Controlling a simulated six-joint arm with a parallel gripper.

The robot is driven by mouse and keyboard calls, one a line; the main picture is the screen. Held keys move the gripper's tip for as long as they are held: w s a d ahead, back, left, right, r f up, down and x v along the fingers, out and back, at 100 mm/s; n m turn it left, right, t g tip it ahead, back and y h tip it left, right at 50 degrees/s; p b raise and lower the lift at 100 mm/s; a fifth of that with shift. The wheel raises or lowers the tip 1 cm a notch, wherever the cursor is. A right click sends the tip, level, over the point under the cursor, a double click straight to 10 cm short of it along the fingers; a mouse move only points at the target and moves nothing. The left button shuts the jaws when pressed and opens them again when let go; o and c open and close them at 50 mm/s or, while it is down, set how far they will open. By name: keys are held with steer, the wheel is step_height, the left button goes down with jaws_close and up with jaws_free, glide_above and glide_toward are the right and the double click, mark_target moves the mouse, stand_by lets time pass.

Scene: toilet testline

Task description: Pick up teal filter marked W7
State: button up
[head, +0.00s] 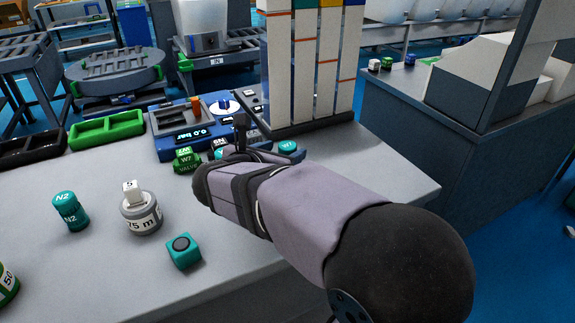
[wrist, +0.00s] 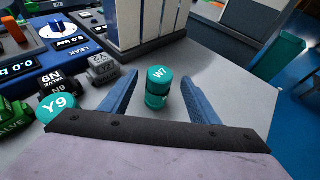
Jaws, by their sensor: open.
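The teal filter marked W7 (wrist: 158,84) stands upright on the grey table in the wrist view, between and just beyond the two blue fingers of my gripper (wrist: 160,98). My gripper is open, with a gap on each side of the filter. In the head view, a teal top (head: 287,146) shows beside my gripper (head: 268,150), and its marking is too small to read. My arm hides part of the table there.
A teal Y9 piece (wrist: 55,106), dark N9 (wrist: 55,82) and X2 (wrist: 102,68) blocks stand left of my gripper. A blue tester (head: 185,130) and white column rack (head: 310,70) stand behind. Teal N2 (head: 70,211), a grey weight (head: 141,216) and a teal cube (head: 184,252) stand front left.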

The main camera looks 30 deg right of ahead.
steer(key=shift+b+x, duration=0.65)
steer(key=shift+x, duration=3.05)
steer(key=c, duration=1.2)
